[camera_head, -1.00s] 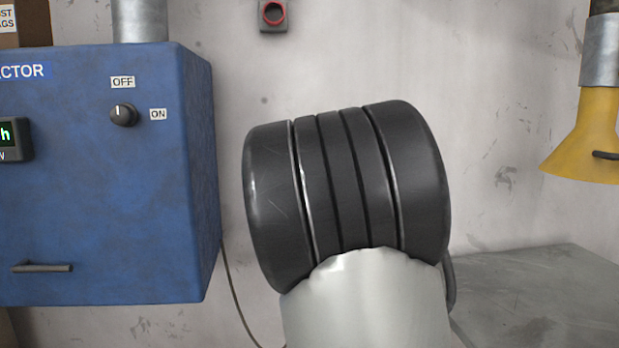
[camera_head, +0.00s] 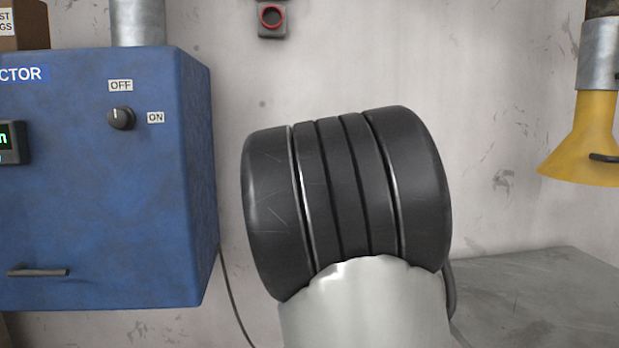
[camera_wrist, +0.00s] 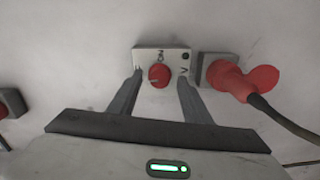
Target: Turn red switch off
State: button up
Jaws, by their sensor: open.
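In the wrist view a round red switch knob (camera_wrist: 159,76) sits on a pale plate (camera_wrist: 147,56) on the wall. A dark line shows on its face, and lettering that looks like ON stands above it. My gripper (camera_wrist: 161,81) is open, with one finger on each side of the knob and the fingertips near the plate. I cannot tell whether either finger touches the knob. In the head view my own arm fills the middle, and neither my gripper nor this knob shows.
A red plug (camera_wrist: 254,82) with a dark cable sits close right of the plate. A blue cabinet (camera_head: 110,190) with a black knob (camera_head: 121,118) stands left. A red-ringed grey box (camera_head: 271,18) is on the wall. A yellow hood (camera_head: 585,140) hangs right.

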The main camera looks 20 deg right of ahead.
jog(key=p+v, duration=0.4)
jog(key=v, duration=1.3)
jog(key=shift+s+p, duration=0.15)
jog(key=shift+p, duration=0.25)
jog(key=shift+a, duration=0.1)
jog(key=s+a+f+m+g+y, duration=0.45)
jog(key=s+a+f, duration=0.2)
jog(key=a, duration=0.35)
jog(key=s+a+f+m+g, duration=0.2)
jog(key=s+f+m+g, duration=0.15)
jog(key=s, duration=0.45)
jog(key=s+a+f+m+g, duration=0.3)
jog(key=s+f+m, duration=0.15)
jog(key=s, duration=0.45)
notch_tip(320, 180, up, 22)
jog(key=p, duration=2.1)
jog(key=shift+s+m+p, duration=0.35)
jog(key=shift+s+p, duration=0.05)
jog(key=shift+s, duration=0.05)
